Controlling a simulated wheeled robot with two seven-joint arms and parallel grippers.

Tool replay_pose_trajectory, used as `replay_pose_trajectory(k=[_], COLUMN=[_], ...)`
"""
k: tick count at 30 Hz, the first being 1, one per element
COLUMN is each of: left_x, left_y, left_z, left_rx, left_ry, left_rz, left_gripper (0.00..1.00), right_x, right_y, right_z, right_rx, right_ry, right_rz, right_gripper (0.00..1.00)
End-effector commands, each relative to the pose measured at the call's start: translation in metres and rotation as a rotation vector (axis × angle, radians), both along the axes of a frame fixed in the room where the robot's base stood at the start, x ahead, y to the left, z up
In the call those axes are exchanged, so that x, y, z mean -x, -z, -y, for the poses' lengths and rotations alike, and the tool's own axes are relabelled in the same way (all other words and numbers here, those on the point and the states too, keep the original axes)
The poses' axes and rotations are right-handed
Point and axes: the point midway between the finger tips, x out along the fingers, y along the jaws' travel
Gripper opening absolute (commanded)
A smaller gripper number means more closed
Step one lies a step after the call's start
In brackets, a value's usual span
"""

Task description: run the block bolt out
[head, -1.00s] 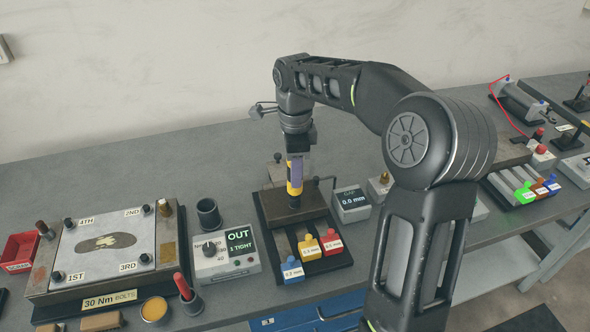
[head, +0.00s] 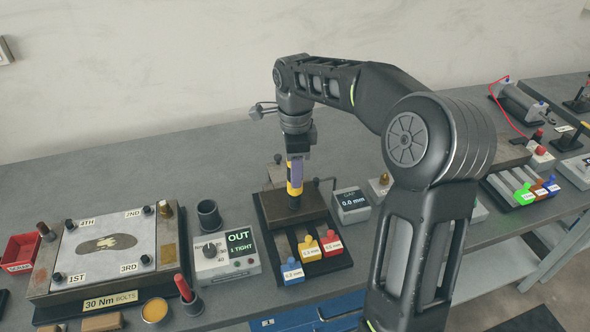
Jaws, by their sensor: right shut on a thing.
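A controller box (head: 226,256) to the left of the fixture reads OUT and 1 TIGHT. My left gripper is not in view.
Blue, yellow and red tagged shims (head: 309,247) lie at the fixture's front. A gap display (head: 351,204) reading 0.0 mm stands to its right. The back of the bench is clear.

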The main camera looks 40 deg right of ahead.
Motion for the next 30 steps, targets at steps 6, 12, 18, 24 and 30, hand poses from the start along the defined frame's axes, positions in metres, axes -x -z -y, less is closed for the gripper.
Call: replay_pose_trajectory(k=[6,12,18,24,30], left_x=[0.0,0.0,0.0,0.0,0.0], left_y=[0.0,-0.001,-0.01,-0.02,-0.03], left_z=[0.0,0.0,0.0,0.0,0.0], left_rx=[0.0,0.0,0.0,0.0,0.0], left_ry=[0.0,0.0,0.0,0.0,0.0], left_rz=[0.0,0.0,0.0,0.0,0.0], left_gripper=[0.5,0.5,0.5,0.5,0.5], right_x=[0.001,0.001,0.001,0.0,0.0], right_y=[0.002,0.0,-0.011,-0.025,-0.038], right_z=[-0.001,-0.001,-0.001,-0.001,0.0], right_rx=[-0.002,-0.002,-0.002,-0.001,0.0], right_ry=[-0.001,-0.001,-0.001,-0.001,-0.001], right_rz=[-0.007,-0.007,-0.004,-0.002,-0.001], right_gripper=[0.0,0.0,0.0,0.0,0.0])
